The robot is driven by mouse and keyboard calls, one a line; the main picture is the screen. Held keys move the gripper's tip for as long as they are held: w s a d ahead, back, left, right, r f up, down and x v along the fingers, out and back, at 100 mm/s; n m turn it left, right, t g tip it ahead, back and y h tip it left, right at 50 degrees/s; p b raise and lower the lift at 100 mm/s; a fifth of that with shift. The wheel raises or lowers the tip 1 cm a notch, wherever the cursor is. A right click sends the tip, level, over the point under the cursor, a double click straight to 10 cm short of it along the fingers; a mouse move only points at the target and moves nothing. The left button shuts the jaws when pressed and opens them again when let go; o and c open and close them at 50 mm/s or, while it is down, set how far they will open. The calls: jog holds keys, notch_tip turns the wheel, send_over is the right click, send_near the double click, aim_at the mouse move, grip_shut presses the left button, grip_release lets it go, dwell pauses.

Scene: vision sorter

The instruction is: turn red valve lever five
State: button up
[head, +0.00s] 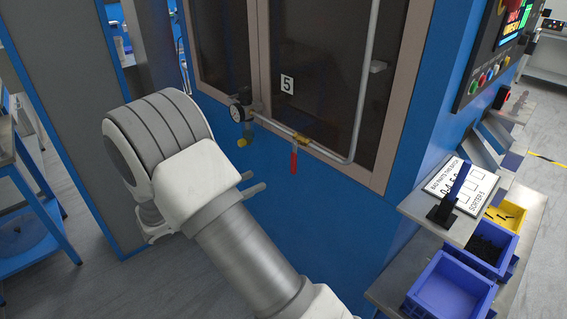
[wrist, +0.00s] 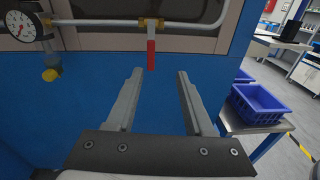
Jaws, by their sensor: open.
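The red valve lever (head: 294,161) hangs straight down from a brass valve (head: 303,141) on a pale pipe, below the dark window marked with a "5" label (head: 287,84). In the wrist view the red lever (wrist: 151,55) hangs ahead of my gripper (wrist: 159,72), between the lines of its two fingers and beyond their tips. My gripper is open and empty. In the head view its fingers (head: 253,184) show to the left of the lever and a little lower, apart from it.
A pressure gauge (head: 237,113) and a yellow-ended fitting (head: 242,142) are on the pipe left of the lever. The blue cabinet wall (head: 310,220) is behind. A side shelf with blue bins (head: 450,290) and a sign (head: 462,187) stands at right.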

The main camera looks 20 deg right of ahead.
aim_at(292, 159)
jog(key=shift+n+t, duration=0.6)
jog(key=shift+t, duration=0.1)
jog(key=x, duration=1.1)
jog(key=w+x, duration=0.1)
jog(key=x, duration=0.4)
jog(key=shift+f+b, duration=0.3)
jog(key=shift+f, duration=0.05)
grip_shut()
